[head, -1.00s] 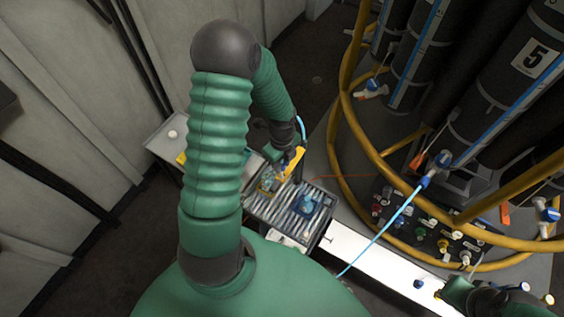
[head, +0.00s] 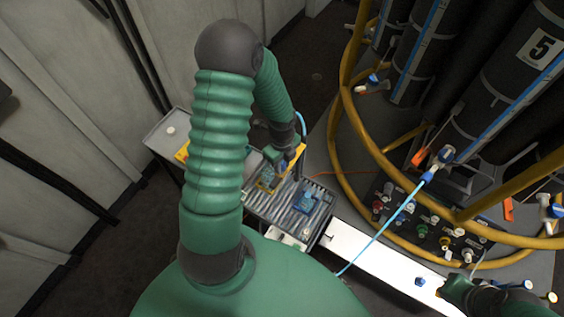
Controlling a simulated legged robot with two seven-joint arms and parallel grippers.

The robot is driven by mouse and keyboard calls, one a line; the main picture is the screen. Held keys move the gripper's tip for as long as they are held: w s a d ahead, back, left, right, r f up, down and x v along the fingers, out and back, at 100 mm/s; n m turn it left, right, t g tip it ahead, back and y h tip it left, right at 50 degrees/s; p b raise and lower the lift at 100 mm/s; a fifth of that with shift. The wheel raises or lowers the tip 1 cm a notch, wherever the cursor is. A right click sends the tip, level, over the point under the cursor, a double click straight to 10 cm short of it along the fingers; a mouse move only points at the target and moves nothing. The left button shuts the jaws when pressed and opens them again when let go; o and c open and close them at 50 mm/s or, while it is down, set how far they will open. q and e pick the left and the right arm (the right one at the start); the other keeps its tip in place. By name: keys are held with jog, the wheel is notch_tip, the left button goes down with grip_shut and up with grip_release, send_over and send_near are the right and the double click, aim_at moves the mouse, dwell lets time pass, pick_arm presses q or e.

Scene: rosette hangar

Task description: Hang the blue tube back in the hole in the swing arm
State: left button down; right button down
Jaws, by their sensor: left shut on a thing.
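My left gripper (head: 277,168) hangs over the cart and is shut. What is between its fingers is small and partly hidden, seemingly the blue tube. A light blue length (head: 302,124) curves beside its wrist. Another light blue tube (head: 385,229) runs from a blue fitting on the cylinder rack down to the left, behind my body. A white beam (head: 385,265), which may be the swing arm, crosses the lower right. I cannot make out its hole. My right gripper (head: 444,293) is at the beam's right end, and its fingers are too small to read.
The cart has a grey ribbed top (head: 275,208) with a blue item (head: 307,201) on it, and a grey tray (head: 160,135) at its left. A yellow ring rail (head: 349,145) surrounds dark cylinders. A valve panel (head: 420,228) sits inside the rail. Dark floor is clear behind the cart.

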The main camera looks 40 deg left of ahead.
pick_arm(q)
jog(key=shift+f+b, duration=0.4)
jog(key=shift+f, duration=0.55)
jog(key=c, duration=0.6)
grip_release()
jog(key=shift+f, duration=0.1)
notch_tip(320, 180, up, 6)
jog(key=p, duration=0.6)
jog(key=shift+p, duration=0.35)
